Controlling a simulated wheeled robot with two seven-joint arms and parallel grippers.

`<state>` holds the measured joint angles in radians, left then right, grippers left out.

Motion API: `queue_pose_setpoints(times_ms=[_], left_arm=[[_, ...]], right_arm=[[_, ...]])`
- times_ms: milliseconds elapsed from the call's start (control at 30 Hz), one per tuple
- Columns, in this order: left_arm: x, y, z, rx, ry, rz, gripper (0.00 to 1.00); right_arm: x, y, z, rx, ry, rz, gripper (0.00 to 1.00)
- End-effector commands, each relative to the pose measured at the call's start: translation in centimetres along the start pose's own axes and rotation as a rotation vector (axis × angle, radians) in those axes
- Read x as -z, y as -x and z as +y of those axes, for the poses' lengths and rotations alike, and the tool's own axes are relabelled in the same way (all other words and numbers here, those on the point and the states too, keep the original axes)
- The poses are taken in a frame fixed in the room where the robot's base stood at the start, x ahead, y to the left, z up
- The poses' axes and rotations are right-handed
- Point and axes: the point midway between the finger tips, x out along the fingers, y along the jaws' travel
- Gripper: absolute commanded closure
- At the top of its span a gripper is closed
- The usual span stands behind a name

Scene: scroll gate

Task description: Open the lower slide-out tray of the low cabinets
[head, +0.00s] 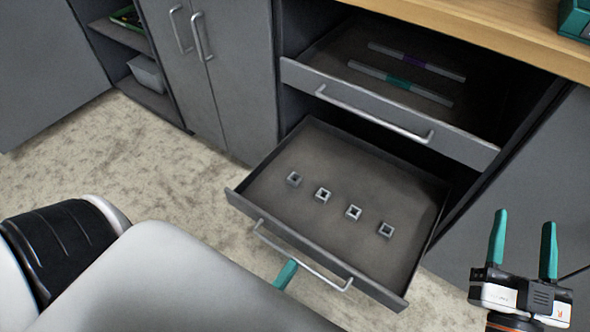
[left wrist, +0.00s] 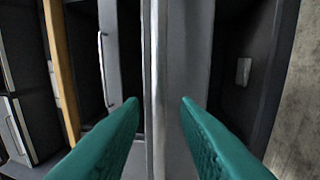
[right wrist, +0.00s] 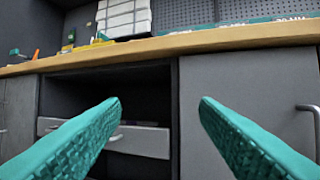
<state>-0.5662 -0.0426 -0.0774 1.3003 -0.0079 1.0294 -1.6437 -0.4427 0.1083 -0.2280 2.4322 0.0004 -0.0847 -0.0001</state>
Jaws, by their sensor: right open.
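The lower slide-out tray (head: 262,193) is pulled well out of the low cabinet in the head view. Several small square metal pieces stand on it. Its bar handle (head: 301,257) runs along the front. In the head view my left gripper is mostly hidden behind my arm; a teal finger (head: 286,274) shows just below the handle. My right gripper (head: 523,240) is open and empty, right of the tray.
The upper drawer (head: 390,110) is also partly out above the tray, holding two strips. A wooden worktop (head: 480,35) lies above it. Closed grey doors (head: 215,75) and an open shelf with a bin (head: 147,74) are at the left. Carpet (head: 185,185) is clear in front.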

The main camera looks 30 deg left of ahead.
Motion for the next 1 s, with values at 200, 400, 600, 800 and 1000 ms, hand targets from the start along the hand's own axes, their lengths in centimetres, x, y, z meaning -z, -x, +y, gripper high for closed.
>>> queue_pose_setpoints(times_ms=[200,400,600,800,1000], left_arm=[[0.0,4.9,-0.1,0.006,0.001,0.001,0.71],[0.0,7.8,-0.1,0.004,0.001,0.0,0.71],[0.0,8.7,0.0,0.002,0.0,0.0,0.71],[0.0,8.6,0.0,0.002,0.001,0.0,0.71],[0.0,8.6,0.0,0.002,0.001,0.0,0.71]], right_arm=[[1.0,0.1,-0.2,0.004,0.002,0.074,0.44],[1.3,0.1,-0.2,0.005,0.003,0.09,0.44],[1.4,0.1,-0.2,0.005,0.003,0.092,0.44],[1.3,0.1,-0.2,0.005,0.003,0.092,0.44],[1.3,0.1,-0.2,0.005,0.003,0.091,0.44]])
